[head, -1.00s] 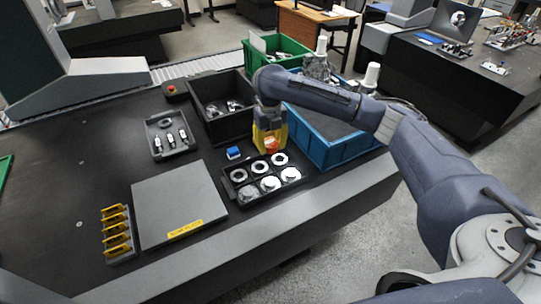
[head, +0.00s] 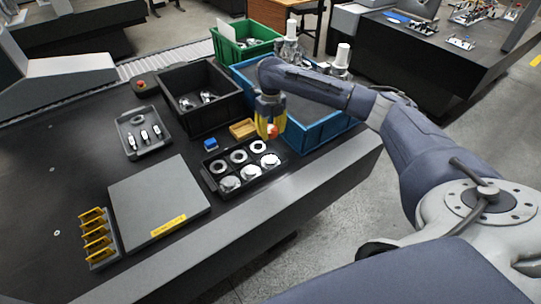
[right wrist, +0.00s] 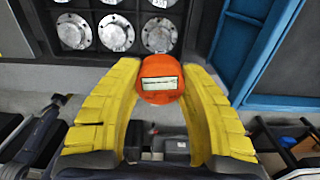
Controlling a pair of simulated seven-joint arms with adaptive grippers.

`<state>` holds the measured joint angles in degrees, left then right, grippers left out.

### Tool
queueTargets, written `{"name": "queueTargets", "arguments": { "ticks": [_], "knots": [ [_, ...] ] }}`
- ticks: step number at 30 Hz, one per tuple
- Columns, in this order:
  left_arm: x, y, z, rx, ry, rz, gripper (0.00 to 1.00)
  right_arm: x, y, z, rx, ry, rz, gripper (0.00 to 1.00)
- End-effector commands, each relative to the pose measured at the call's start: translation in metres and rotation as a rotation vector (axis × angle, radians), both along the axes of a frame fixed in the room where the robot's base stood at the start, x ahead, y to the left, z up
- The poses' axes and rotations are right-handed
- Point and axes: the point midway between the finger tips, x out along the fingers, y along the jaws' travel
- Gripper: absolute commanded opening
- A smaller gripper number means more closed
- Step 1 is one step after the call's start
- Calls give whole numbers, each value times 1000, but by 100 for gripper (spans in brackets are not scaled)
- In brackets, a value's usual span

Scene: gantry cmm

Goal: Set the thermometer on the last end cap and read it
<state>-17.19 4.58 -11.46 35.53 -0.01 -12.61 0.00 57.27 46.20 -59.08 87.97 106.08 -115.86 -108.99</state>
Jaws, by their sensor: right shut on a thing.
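The thermometer (head: 271,132) is a small round orange thing; in the right wrist view (right wrist: 161,88) its pale display strip shows. My right gripper (head: 270,125) has yellow fingers shut around it, held up off the table beyond the right back corner of the black tray. The tray (head: 206,180) holds three rings in its back row and three silvery end caps in its front row: left (head: 229,184), middle (head: 250,172) and right (head: 270,160). The end caps also show at the top of the right wrist view (right wrist: 159,34), apart from the thermometer. My left gripper is out of view.
A blue bin (head: 318,136) stands close behind and right of the gripper. A grey plate (head: 155,200) and yellow rack (head: 96,240) lie left.

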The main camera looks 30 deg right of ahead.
Motion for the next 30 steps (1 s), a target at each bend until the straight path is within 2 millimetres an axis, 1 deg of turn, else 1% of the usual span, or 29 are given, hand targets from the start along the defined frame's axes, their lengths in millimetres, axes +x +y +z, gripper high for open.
{"name": "queueTargets", "arguments": {
  "ticks": [1,3,9,12,15,23,30],
  "knots": [
    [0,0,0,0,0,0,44,-1,1,-13,2,5,-1,4],
    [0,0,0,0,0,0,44,-1,1,-29,1,4,-2,4],
    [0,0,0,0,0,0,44,-1,1,-65,1,3,-2,4],
    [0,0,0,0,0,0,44,-1,0,-77,1,1,-2,4],
    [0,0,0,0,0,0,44,0,1,-85,0,0,-1,4],
    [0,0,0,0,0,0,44,0,1,-94,1,1,-1,4],
    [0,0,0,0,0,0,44,-1,1,-122,1,2,-1,3]
  ]
}}
